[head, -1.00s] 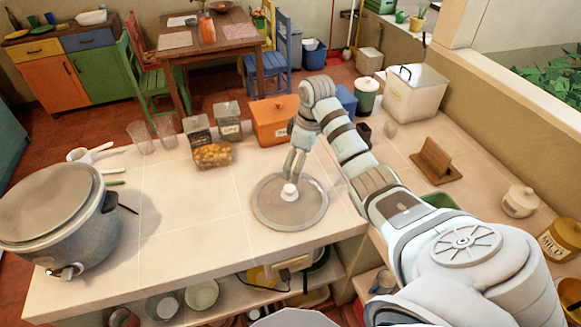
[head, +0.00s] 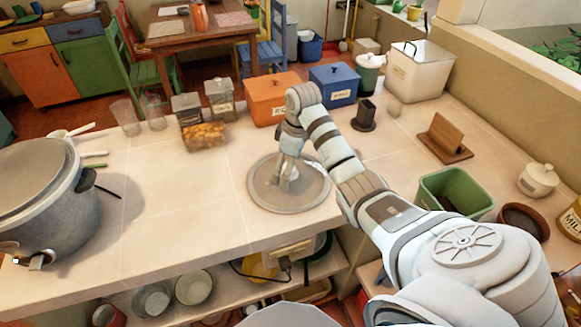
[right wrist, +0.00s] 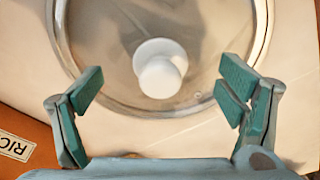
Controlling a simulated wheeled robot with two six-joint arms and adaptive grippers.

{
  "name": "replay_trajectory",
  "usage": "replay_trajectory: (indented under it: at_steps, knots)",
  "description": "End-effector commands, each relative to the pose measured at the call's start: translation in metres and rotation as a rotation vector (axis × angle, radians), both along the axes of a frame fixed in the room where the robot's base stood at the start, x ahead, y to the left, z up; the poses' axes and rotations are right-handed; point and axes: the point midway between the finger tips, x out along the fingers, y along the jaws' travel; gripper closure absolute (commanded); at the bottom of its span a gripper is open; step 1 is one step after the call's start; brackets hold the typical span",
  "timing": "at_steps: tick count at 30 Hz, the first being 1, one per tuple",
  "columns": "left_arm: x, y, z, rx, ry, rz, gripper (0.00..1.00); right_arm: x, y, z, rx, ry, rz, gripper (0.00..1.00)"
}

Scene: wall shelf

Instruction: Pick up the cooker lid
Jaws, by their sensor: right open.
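The cooker lid (head: 262,193) is a round glass disc with a pale rim and a white knob, lying flat on the tiled counter. In the right wrist view the lid (right wrist: 105,45) fills the upper middle, and its white knob (right wrist: 160,72) stands between and just beyond my fingers. My right gripper (head: 285,180) is over the lid at the knob, pointing down. In the right wrist view my right gripper (right wrist: 160,88) is open and empty, with green finger pads on both sides. The grey cooker (head: 60,215) stands at the counter's left with a cover on top. My left gripper is not in view.
An orange box (head: 268,100) and a blue box (head: 333,84) stand behind my arm. Food jars (head: 204,134) and clear glasses (head: 126,117) are at the counter's back. A green bin (head: 455,190) is on the right. The counter between cooker and lid is clear.

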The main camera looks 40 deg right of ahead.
Motion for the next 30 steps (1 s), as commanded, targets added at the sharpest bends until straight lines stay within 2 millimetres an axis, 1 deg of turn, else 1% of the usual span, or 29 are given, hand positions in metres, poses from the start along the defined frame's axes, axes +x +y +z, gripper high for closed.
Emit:
replay_trajectory:
  at_steps: [1,2,12,15,30]
  knots:
    - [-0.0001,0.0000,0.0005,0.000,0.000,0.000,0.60,0.0001,0.0002,0.0004,0.000,0.000,0.000,0.26]
    - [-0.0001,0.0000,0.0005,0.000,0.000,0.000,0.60,0.0001,0.0002,0.0004,0.000,0.000,0.000,0.31]
    - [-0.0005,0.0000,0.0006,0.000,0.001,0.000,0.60,-0.0009,-0.0010,-0.0001,0.000,0.001,-0.002,0.85]
    - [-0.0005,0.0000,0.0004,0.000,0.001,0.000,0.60,-0.0014,-0.0010,-0.0006,0.000,0.002,-0.003,1.00]
    - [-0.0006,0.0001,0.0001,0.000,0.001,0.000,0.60,-0.0032,0.0004,-0.0023,0.004,0.011,0.000,1.00]
